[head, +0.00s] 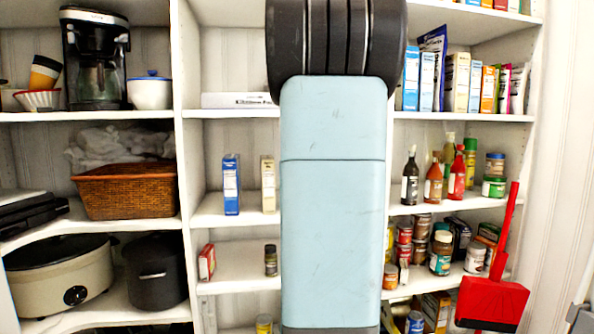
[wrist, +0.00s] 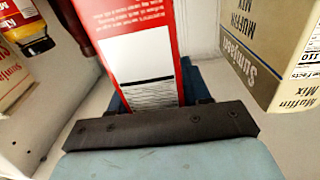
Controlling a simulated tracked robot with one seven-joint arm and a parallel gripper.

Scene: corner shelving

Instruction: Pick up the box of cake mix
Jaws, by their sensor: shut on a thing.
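A red and white box (wrist: 148,65) stands between the fingers of my gripper (wrist: 158,98) in the wrist view. The gripper is shut on it. Its side shows small print and a white label panel; no product name is readable, so I cannot tell from the print that it is the cake mix. Dark blue finger parts show beside and behind the box. In the head view my arm covers the middle of the shelving and hides the gripper and the held box.
A muffin mix box (wrist: 268,50) stands close on the right in the wrist view. In the head view, a blue box (head: 231,184) and several cans and bottles stand on the shelves.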

